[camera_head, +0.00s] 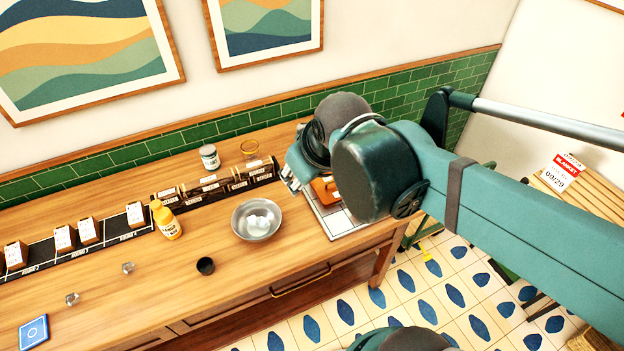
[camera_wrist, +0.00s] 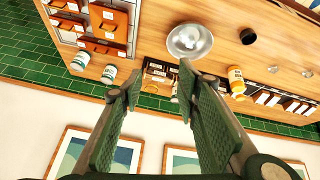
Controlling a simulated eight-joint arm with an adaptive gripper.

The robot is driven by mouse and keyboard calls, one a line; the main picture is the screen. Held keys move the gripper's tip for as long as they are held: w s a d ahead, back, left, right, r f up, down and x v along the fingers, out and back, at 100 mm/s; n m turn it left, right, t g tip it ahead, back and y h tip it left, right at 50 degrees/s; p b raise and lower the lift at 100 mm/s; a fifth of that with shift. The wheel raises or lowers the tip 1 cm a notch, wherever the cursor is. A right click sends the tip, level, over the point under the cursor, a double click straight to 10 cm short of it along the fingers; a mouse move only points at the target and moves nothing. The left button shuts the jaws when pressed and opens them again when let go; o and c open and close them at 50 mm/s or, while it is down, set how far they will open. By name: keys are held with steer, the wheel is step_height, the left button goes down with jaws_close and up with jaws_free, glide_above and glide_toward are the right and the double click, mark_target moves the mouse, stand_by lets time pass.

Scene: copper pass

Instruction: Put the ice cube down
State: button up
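Two small clear pieces that look like ice cubes lie on the wooden counter, one at the front left (camera_head: 72,299) and one nearer the dark cup (camera_head: 127,267). They also show small at the right of the wrist view (camera_wrist: 272,69). My gripper (camera_wrist: 158,83) has its two fingers spread, with no object visible between them. In the head view it hangs over the counter's right part (camera_head: 291,180), right of the metal bowl (camera_head: 240,226). The bowl holds pale rounded pieces; I cannot tell whether they are ice.
A yellow bottle (camera_head: 165,220) stands left of the bowl, and a small dark cup (camera_head: 205,265) in front. Dark labelled racks run along the counter. A white jar (camera_head: 209,157) stands behind. A blue card (camera_head: 33,331) lies front left. The front-left counter has free room.

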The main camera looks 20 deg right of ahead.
steer(key=shift+s+d+r+m+t, duration=0.1)
steer(key=shift+s+d+m+t, duration=0.1)
steer(key=shift+s+m, duration=0.3)
steer(key=shift+s+d+r+m+t, duration=0.15)
steer(key=shift+s+m+t, duration=0.05)
steer(key=shift+s+m, duration=0.3)
steer(key=shift+s+d+r+m+t, duration=0.1)
steer(key=shift+s+d+m+t, duration=0.1)
steer(key=shift+s+m, duration=0.3)
step_height(320, 180, down, 25)
steer(key=b, duration=2.5)
steer(key=shift+f, duration=0.2)
steer(key=o, duration=1.5)
steer(key=shift+c, duration=0.2)
steer(key=o, duration=0.7)
steer(key=shift+w+r, duration=0.15)
steer(key=shift+w, duration=0.3)
steer(key=shift+o, duration=0.4)
steer(key=w+d+r+t+p, duration=0.1)
steer(key=w+p, duration=0.1)
steer(key=w, duration=0.6)
steer(key=shift+d+r+n+y+p, duration=0.15)
steer(key=shift+d+n+y+p, duration=0.15)
steer(key=shift+d+y+p, duration=0.1)
steer(key=w+d+r+t+h+p, duration=0.1)
steer(key=w+d+t+p, duration=0.4)
steer(key=w+d, duration=0.9)
steer(key=d+p, duration=0.2)
steer(key=d, duration=0.2)
steer(key=shift+w, duration=0.15)
